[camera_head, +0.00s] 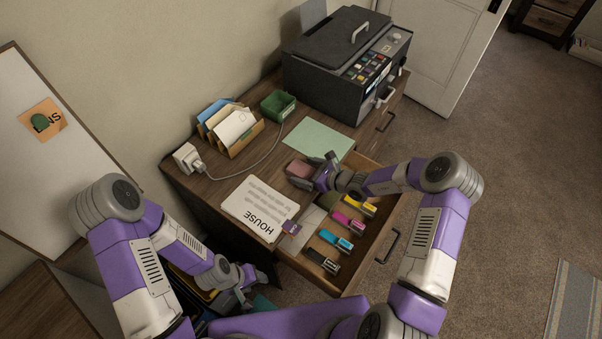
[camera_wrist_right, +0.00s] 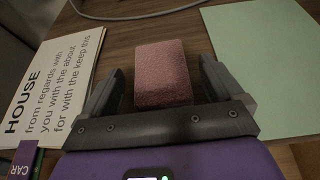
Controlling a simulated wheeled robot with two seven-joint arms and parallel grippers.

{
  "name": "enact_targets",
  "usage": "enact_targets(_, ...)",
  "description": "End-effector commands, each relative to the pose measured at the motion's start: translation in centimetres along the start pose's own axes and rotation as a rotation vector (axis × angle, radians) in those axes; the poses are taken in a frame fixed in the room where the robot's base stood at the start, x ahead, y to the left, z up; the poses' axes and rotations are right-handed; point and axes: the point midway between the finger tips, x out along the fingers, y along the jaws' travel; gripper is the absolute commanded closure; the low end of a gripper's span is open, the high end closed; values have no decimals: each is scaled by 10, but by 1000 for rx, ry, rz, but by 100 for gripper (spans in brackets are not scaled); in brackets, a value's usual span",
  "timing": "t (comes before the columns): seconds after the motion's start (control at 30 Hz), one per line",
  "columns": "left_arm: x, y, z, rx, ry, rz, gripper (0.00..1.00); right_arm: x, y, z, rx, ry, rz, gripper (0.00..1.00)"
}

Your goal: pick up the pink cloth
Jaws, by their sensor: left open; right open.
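The pink cloth (camera_head: 299,168) lies on the desk top just behind the open drawer. In the right wrist view it is a small, thick, rough-textured pink block (camera_wrist_right: 164,75). My right gripper (camera_wrist_right: 162,68) is open, with one finger on each side of the cloth and a visible gap on both sides. In the head view the right gripper (camera_head: 308,180) partly covers the cloth's near side. My left gripper (camera_head: 250,278) is open and low at the lower left, off the desk front, far from the cloth.
A printed HOUSE sheet (camera_head: 257,212) lies left of the cloth and a green sheet (camera_head: 318,138) behind it. The open drawer (camera_head: 362,238) holds several markers. A printer (camera_head: 340,75), green box (camera_head: 278,105), file holder (camera_head: 240,139) and cable stand further back.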

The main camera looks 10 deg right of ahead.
Motion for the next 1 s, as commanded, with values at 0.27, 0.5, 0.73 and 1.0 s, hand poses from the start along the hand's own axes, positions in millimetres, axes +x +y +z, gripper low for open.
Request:
enact_targets(0.27, 5, -2, 0, 0, 0, 0, 43, 19, 0, 0, 0, -1, 0, 6)
enact_targets(0.5, 5, -2, 0, 0, 0, 0, 43, 19, 0, 1, 0, -1, 0, 22)
enact_targets(0.73, 5, -2, 0, 0, 0, 0, 43, 19, 0, 1, -1, -1, 0, 57)
enact_targets(1.0, 4, -2, 0, 0, 0, 0, 43, 18, 0, 3, -1, -1, 0, 62)
